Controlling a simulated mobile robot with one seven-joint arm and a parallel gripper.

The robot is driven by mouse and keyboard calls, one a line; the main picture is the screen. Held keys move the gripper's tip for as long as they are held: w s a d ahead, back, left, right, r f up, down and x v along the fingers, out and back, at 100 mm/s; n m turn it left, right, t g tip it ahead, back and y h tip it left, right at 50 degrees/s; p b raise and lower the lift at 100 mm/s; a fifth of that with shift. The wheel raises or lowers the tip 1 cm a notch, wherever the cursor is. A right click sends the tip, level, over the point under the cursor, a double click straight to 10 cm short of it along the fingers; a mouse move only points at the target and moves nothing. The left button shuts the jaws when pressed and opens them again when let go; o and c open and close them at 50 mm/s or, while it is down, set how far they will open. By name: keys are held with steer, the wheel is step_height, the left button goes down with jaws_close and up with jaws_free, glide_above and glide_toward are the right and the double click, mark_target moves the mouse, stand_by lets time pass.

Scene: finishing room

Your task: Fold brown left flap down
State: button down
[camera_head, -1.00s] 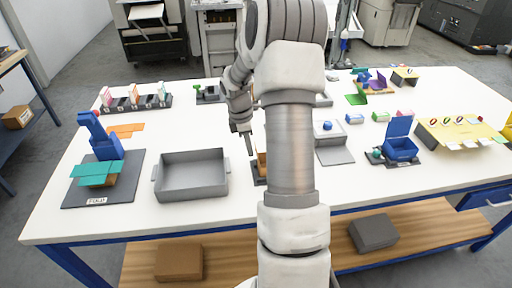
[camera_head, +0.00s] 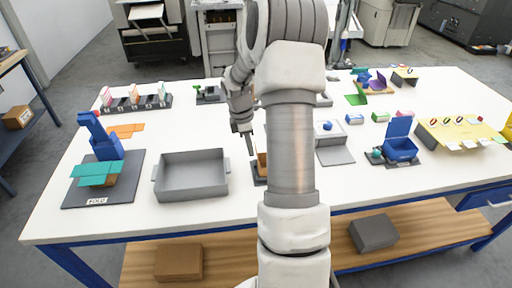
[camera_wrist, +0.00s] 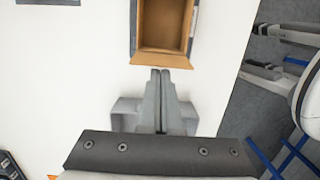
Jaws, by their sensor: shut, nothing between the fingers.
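The brown box (camera_wrist: 163,22) lies at the top of the wrist view, open, with its inside showing. One brown flap (camera_wrist: 160,60) slants outward from the box edge nearest my gripper. The box's far end is cut off, and I cannot tell how the other flaps stand. My gripper (camera_wrist: 160,72) is shut and empty, its fingertips just short of this flap or at its edge; contact is unclear. In the head view my gripper (camera_head: 250,150) points down beside the brown box (camera_head: 262,164), which my arm mostly hides.
A grey tray (camera_head: 192,193) stands left of the gripper on the white table. Further left, a blue fixture (camera_head: 104,140) stands on a dark base with teal flaps. A grey open-lidded box (camera_head: 335,155) is to the right. Bare table lies left of the box in the wrist view.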

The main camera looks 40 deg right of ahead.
steer(key=shift+s+d, duration=0.4)
steer(key=shift+d, duration=0.2)
steer(key=shift+s+d, duration=0.1)
steer(key=shift+d, duration=0.05)
steer(key=shift+s+d+f+p, duration=0.1)
steer(key=shift+s+d+p, duration=0.1)
steer(key=shift+d+p, duration=0.15)
stand_by(0.6)
steer(key=shift+s+d+f, duration=0.3)
steer(key=shift+d, duration=0.15)
stand_by(0.4)
